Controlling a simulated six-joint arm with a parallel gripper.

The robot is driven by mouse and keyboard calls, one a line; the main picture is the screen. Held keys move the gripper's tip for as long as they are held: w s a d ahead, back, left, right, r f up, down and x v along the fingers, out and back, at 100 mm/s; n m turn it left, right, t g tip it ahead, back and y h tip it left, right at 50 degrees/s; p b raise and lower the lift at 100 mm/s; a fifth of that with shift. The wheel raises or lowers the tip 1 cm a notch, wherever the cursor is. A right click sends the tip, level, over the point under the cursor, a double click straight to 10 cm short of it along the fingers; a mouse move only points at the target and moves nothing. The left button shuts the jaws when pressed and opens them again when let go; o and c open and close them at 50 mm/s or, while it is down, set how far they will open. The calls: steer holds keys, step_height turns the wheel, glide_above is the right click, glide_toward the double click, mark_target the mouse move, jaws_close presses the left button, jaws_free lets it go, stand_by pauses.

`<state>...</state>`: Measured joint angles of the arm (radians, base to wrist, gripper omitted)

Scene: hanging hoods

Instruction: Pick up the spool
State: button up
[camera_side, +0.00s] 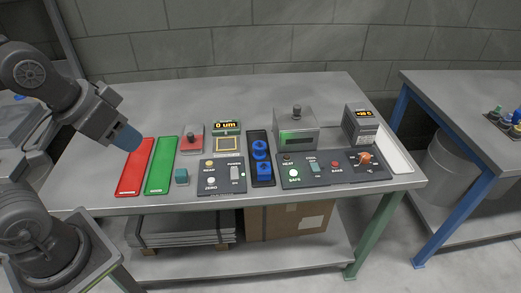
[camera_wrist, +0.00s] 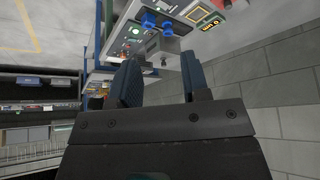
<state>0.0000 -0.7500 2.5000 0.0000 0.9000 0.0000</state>
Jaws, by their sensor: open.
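Two blue spool-like pieces stand in a narrow black tray (camera_side: 251,141) in the middle of the table. The farther blue piece (camera_side: 260,150) is round with a hole; the nearer blue piece (camera_side: 264,169) looks blockier. I cannot tell for sure which one is the spool. Both show small near the top of the wrist view, one blue piece (camera_wrist: 149,20) left of the other blue piece (camera_wrist: 169,26). My gripper (camera_side: 127,138) is above the table's left side, well left of the tray. In the wrist view my gripper (camera_wrist: 162,78) has its blue fingers apart with nothing between them.
A red strip (camera_side: 135,168) and a green strip (camera_side: 161,166) lie below and right of my gripper. A teal cube (camera_side: 182,176), a control panel (camera_side: 221,177), a grey box with a knob (camera_side: 295,130) and a display (camera_side: 360,125) surround the tray. The table's back left is clear.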

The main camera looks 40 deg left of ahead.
steer(key=shift+o, duration=0.3)
steer(key=o, duration=0.6)
steer(key=shift+c, duration=0.2)
steer(key=w+r+n+g, duration=0.1)
steer(key=w+r+n, duration=0.25)
steer(key=w, duration=0.55)
steer(key=n+g, duration=0.5)
steer(key=n, duration=0.8)
glide_above(259, 145)
step_height(259, 145, down, 17)
steer(key=f, duration=0.8)
steer(key=shift+w+d+f, duration=0.2)
steer(key=shift+d+f, duration=0.05)
steer(key=shift+f, duration=0.15)
steer(key=shift+s+a+f, duration=0.1)
steer(key=shift+a+f, duration=0.05)
steer(key=shift+f, duration=1.25)
steer(key=shift+a+f, duration=0.1)
steer(key=shift+f, duration=1.25)
